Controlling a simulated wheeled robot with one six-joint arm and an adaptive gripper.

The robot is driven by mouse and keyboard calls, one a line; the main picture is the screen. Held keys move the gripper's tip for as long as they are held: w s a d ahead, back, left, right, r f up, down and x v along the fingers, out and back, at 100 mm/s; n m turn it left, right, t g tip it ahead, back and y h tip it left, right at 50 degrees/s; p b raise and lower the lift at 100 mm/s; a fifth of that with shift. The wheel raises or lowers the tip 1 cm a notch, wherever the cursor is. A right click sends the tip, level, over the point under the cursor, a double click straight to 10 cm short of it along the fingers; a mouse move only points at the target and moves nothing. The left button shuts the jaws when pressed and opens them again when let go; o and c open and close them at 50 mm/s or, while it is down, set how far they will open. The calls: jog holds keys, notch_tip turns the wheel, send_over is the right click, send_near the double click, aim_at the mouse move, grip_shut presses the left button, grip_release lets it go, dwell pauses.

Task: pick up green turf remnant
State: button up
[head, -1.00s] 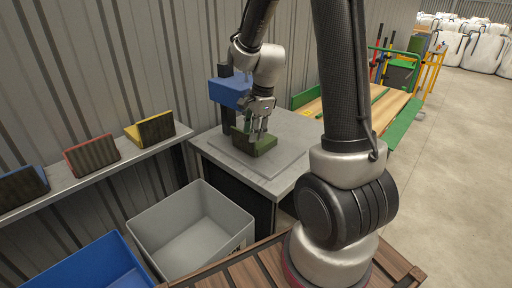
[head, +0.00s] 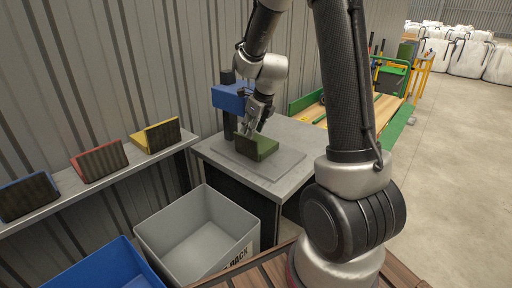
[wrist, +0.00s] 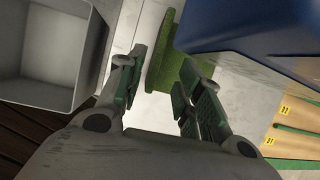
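The green turf remnant (head: 262,149) is a small L-shaped piece with a dark front face. It rests on the flat grey plate (head: 284,168) on top of the grey bench. My gripper (head: 250,131) is tilted down at its back left edge in the head view. In the wrist view my gripper (wrist: 164,82) is open, with one finger on each side. The green turf (wrist: 163,55) shows beyond and partly between the fingertips there. I cannot tell whether a finger touches it.
A blue device (head: 230,98) on a dark post stands close behind my gripper, and its blue housing (wrist: 250,30) fills the wrist view's upper right. A grey bin (head: 247,238) and a blue bin (head: 92,272) stand in front. A shelf (head: 80,190) holds blue-, red- and yellow-backed samples.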

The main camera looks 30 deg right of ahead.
send_over(248, 157)
notch_tip(248, 157, down, 7)
jog(key=shift+w+f, duration=0.1)
jog(key=shift+w, duration=0.05)
jog(key=shift+f, duration=0.25)
dwell(0.6)
jog(key=shift+c, duration=0.4)
grip_shut()
